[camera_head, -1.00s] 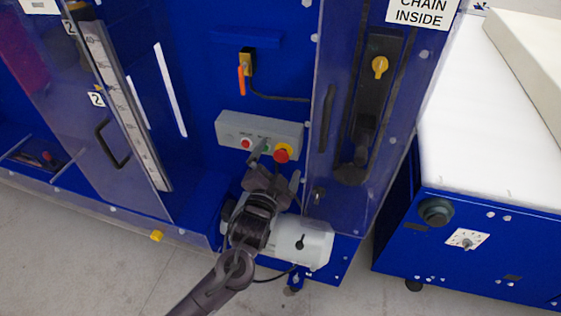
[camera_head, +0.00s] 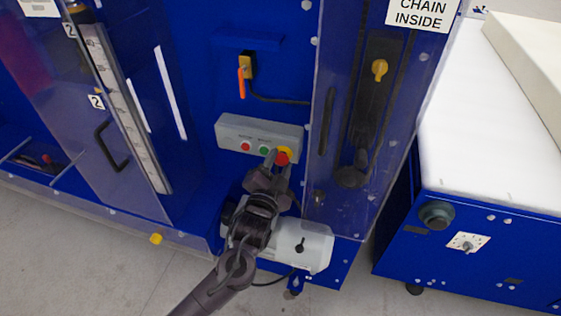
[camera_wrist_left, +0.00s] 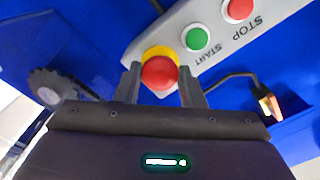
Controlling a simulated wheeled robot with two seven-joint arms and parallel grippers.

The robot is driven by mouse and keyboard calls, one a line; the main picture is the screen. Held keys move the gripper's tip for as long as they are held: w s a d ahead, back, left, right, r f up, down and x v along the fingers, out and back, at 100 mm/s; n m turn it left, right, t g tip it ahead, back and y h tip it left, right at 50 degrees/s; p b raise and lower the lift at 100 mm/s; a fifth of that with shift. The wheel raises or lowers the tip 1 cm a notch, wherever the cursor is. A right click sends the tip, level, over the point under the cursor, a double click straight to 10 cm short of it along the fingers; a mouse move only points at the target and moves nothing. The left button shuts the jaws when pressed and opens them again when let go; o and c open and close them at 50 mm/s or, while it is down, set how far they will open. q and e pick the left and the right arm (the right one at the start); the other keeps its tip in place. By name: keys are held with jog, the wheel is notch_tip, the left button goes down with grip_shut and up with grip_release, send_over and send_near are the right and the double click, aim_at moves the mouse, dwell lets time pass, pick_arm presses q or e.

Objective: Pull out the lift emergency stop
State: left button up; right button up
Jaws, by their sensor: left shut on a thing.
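The emergency stop is a red mushroom button (camera_head: 283,158) on a yellow base, at the right end of a grey control box (camera_head: 235,131) on the blue machine. In the left wrist view the red button (camera_wrist_left: 159,73) sits between the two fingers of my left gripper (camera_wrist_left: 161,84). My left gripper (camera_head: 279,160) reaches up from below in the head view and is shut on the button. The fingers partly cover the button's yellow base. My right gripper is in neither view.
A green start button (camera_wrist_left: 195,39) and a red stop button (camera_wrist_left: 238,9) are beside it on the same box. A clear door (camera_head: 345,200) stands close on the right. A white motor (camera_head: 305,246) sits below. An orange-handled switch (camera_head: 242,82) is above.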

pick_arm(q)
jog(key=c, duration=0.4)
jog(key=shift+s+f, duration=0.1)
jog(key=shift+s, duration=0.1)
dwell(0.3)
jog(key=o, duration=0.9)
jog(key=shift+s+a, duration=0.15)
jog(key=shift+s, duration=0.05)
jog(key=o, duration=1.1)
jog(key=shift+o, duration=0.2)
jog(key=shift+w, duration=0.1)
jog(key=shift+p, duration=0.3)
